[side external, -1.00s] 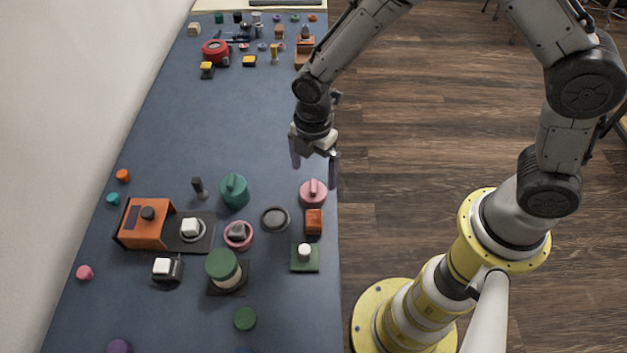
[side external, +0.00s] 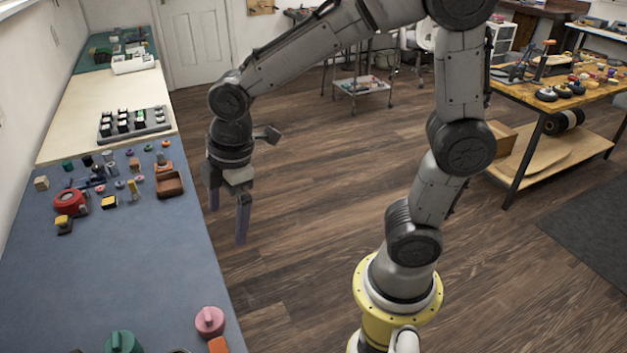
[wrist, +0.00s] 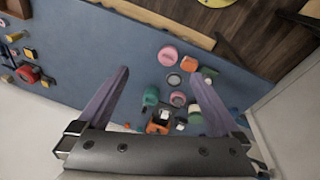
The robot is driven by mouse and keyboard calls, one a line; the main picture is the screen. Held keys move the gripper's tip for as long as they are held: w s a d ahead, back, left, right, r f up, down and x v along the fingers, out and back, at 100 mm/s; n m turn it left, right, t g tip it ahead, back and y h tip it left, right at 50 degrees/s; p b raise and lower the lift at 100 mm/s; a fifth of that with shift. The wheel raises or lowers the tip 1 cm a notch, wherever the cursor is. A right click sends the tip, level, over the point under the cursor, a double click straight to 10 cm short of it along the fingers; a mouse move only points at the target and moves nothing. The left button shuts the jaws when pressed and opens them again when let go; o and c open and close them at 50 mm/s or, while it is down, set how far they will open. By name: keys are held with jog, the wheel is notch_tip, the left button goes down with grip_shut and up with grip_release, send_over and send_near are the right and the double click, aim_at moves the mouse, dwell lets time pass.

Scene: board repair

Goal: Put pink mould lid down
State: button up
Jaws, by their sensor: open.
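The pink mould lid (side external: 210,322), round with a raised grip bar, sits on the blue bench mat near its right edge. It also shows in the wrist view (wrist: 168,56). My gripper (side external: 228,225) is open and empty, raised well clear of the lid, with its purple-grey fingers pointing down. Both fingers show spread apart in the wrist view (wrist: 161,77). A pink ring-shaped mould (wrist: 178,99) lies farther along the bench in the wrist view, apart from the lid; it is outside the side view.
A green lid (side external: 124,342) and an orange block (side external: 219,345) are close to the pink lid. A dark round dish (wrist: 174,79) lies between pink lid and mould. A red round tool (side external: 70,202) and small parts crowd the far end. The middle mat (side external: 120,260) is clear.

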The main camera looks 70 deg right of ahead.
jog(key=s+d+r+m+t, duration=0.1)
jog(key=s+d+r+m, duration=0.2)
jog(key=s+m, duration=0.3)
jog(key=s+d+r+m+t, duration=0.2)
jog(key=s+d+m, duration=0.2)
jog(key=s+m, duration=0.2)
jog(key=shift+s+d+r+h, duration=0.15)
jog(key=shift+s+r+h, duration=0.2)
jog(key=shift+s, duration=0.7)
